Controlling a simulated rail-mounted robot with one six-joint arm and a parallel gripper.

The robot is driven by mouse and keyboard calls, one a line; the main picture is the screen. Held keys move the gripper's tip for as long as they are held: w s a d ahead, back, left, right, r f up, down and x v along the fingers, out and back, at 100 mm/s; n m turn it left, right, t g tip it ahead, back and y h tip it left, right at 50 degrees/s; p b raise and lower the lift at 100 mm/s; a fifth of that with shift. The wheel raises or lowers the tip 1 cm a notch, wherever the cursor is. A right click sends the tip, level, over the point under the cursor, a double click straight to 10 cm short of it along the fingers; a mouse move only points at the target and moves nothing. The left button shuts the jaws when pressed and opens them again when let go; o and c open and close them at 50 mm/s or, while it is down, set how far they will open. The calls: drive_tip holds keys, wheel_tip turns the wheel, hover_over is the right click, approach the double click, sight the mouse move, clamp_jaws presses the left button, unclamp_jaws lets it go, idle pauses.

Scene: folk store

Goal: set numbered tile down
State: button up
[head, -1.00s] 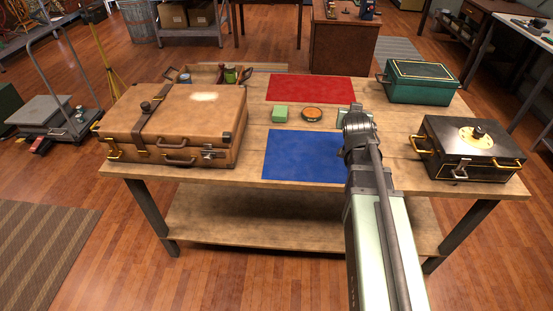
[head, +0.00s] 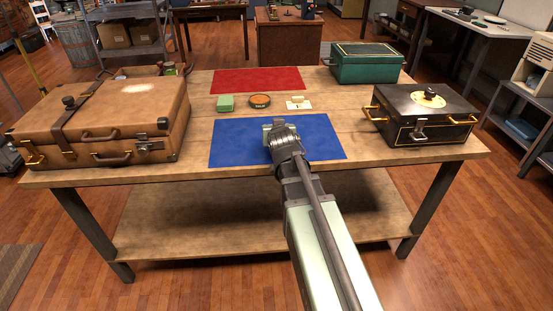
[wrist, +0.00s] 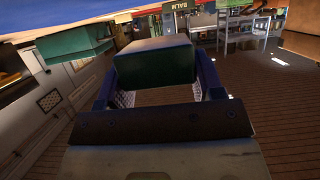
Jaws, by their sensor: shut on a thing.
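My gripper (head: 272,126) is over the blue mat (head: 232,142) in the head view, with the mat's far edge just beyond it. It is shut on a green block-like piece, which I take to be the numbered tile (wrist: 153,72). In the wrist view the piece sits between both fingers, with a dark green face towards the camera. No number shows on it. In the head view the piece is small and partly hidden by my gripper. I cannot tell how far it is above the mat.
Behind the blue mat stand a green block (head: 226,102), an orange round tin (head: 260,101) and a white card-like piece (head: 298,105). A red mat (head: 258,80) lies farther back. A brown suitcase (head: 100,115) is left; a black box (head: 423,118) and green box (head: 367,62) are right.

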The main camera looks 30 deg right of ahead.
wheel_tip(320, 180, down, 5)
drive_tip(key=b, duration=0.4)
drive_tip(key=shift+r, duration=0.45)
drive_tip(key=shift+f, duration=0.15)
drive_tip(key=o, duration=1)
